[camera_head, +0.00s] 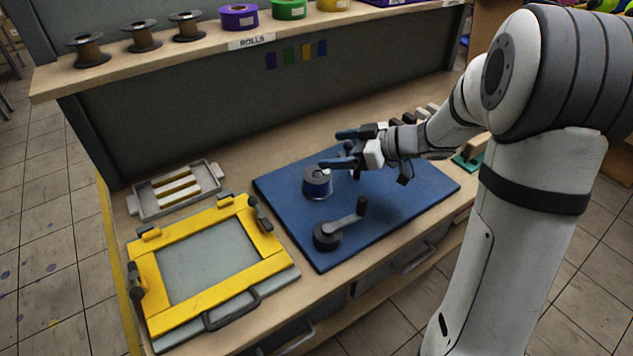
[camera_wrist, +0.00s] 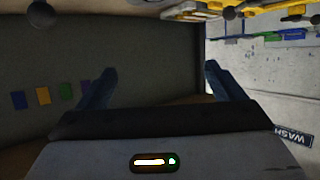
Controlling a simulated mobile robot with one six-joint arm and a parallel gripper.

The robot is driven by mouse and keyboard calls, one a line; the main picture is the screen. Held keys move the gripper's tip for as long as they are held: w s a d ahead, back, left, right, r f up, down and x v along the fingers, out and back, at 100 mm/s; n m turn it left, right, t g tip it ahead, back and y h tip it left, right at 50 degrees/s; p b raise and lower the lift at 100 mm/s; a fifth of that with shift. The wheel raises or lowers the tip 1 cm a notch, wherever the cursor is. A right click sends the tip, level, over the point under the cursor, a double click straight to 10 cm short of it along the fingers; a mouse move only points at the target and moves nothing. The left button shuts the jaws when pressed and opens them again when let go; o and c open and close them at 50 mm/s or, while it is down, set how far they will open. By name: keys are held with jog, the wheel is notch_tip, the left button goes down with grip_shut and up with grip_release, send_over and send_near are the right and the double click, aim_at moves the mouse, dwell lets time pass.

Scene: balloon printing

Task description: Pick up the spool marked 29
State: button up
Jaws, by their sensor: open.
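A dark blue spool (camera_head: 317,184) with a pale top stands upright on the blue mat (camera_head: 415,200) in the head view. No number can be read on it. Other rolls, purple (camera_head: 239,17), green (camera_head: 289,9) and yellow (camera_head: 332,4), sit on the shelf marked ROLLS; no 29 is legible on them either. My gripper (camera_head: 343,149) is open and empty above the mat, just behind and right of the dark blue spool, apart from it. In the wrist view its two fingers (camera_wrist: 162,84) are spread, with the grey back panel and nothing held between them.
A grey crank-like device (camera_head: 328,237) stands on the mat in front of the spool. A yellow frame (camera_head: 163,277) and a grey tray (camera_head: 144,207) with pale bars lie to the left. Several bare spools (camera_head: 187,27) stand on the shelf. A WASH sign (camera_wrist: 292,135) shows in the wrist view.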

aim_at(320, 175)
jog(key=f, duration=0.5)
jog(key=a+f, duration=0.1)
jog(key=f, duration=0.2)
jog(key=shift+w, duration=0.1)
jog(key=x, duration=0.6)
jog(key=shift+w+a, duration=0.1)
jog(key=shift+a, duration=0.1)
jog(key=shift+c, duration=0.2)
jog(key=c, duration=1)
